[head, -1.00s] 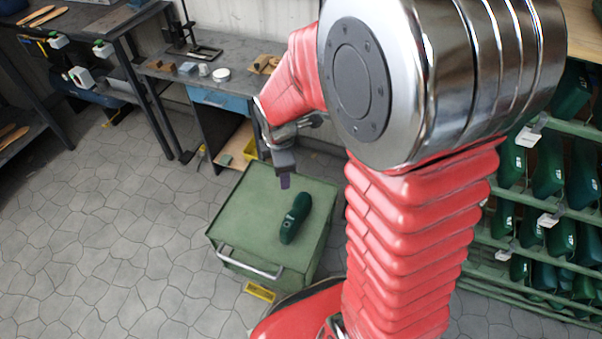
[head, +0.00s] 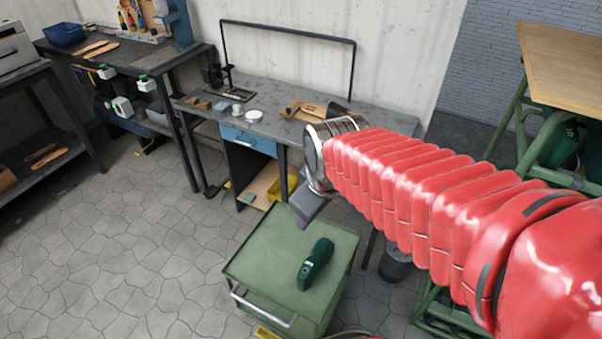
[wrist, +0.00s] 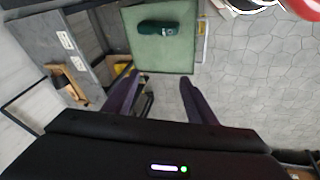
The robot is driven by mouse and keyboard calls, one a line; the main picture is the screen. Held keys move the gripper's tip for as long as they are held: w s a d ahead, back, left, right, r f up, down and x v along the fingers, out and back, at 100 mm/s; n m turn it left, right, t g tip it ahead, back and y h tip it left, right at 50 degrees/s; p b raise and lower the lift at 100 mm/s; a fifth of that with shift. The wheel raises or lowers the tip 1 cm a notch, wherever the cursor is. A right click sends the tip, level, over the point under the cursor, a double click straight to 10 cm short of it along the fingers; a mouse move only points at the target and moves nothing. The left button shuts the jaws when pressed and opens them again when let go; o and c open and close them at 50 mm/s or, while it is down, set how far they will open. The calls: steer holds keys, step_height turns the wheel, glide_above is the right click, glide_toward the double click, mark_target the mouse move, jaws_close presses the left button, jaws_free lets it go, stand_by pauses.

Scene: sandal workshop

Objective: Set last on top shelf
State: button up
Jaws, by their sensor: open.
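One dark green last (head: 316,263) lies on the top of the green cart (head: 258,249). In the wrist view the last (wrist: 168,28) lies crosswise on the cart top (wrist: 160,57), beyond my fingertips. The green rack (head: 555,150) at the right is mostly cut off or hidden behind my arm, with dark green lasts inside.
A grey workbench (head: 385,117) with a blue drawer (head: 248,139) stands behind the cart, holding small blocks and a tall black frame (head: 352,70). A dark bin (head: 396,266) stands right of the cart. The stone floor at left is clear.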

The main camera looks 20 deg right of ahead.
steer(key=s+a+r+m+t, duration=0.1)
steer(key=s+r+m, duration=0.3)
steer(key=s+m, duration=0.2)
steer(key=shift+s+r, duration=0.4)
steer(key=shift+s, duration=0.65)
